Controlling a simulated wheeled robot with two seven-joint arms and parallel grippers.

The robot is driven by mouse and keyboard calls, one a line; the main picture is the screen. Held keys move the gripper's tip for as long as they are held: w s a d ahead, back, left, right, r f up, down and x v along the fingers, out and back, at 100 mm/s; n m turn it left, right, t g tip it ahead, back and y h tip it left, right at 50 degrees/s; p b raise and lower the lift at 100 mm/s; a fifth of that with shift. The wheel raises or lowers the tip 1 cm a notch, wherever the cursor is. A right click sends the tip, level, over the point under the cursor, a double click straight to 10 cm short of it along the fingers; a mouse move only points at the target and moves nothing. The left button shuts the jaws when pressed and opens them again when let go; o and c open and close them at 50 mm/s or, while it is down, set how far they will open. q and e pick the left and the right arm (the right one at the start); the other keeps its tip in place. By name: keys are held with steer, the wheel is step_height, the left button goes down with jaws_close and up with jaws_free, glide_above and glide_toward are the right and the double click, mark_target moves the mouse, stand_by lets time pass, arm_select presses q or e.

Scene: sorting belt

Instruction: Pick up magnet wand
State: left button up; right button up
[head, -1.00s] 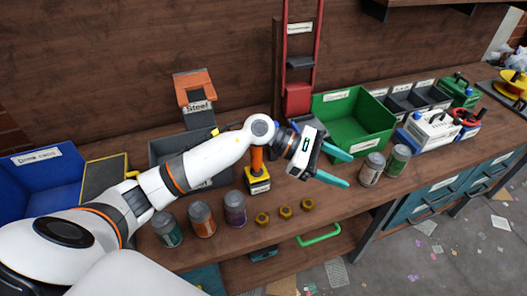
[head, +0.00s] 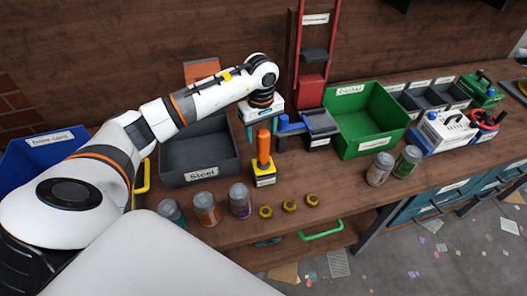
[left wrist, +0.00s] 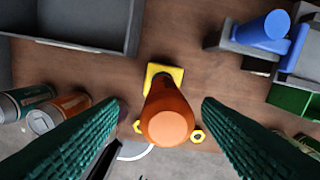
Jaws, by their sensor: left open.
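The magnet wand stands upright on the bench with an orange handle (head: 264,146) and a yellow base (head: 264,170). In the left wrist view I look down on the round top of the orange handle (left wrist: 166,122). My left gripper (head: 263,128) points down just above and around the wand's top, with teal fingers spread. In the left wrist view the fingers (left wrist: 162,106) lie on either side of the handle, with gaps showing. The gripper is open and holds nothing. My right gripper is not in view.
A dark bin labelled Steel (head: 200,176) is left of the wand. Cans (head: 207,208) and brass nuts (head: 289,206) line the front edge.

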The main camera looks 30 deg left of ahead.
mark_target(263, 143)
arm_select(q)
steer(key=shift+d+f+p, duration=0.15)
steer(key=shift+f+p, duration=0.15)
steer(key=shift+f, duration=0.05)
steer(key=f+p, duration=0.2)
steer(key=f, duration=0.1)
steer(key=shift+w+d+f, duration=0.1)
steer(key=shift+d+f, duration=0.1)
steer(key=shift+f, duration=0.6)
steer(key=shift+c, duration=1.4)
steer(key=c, duration=0.9)
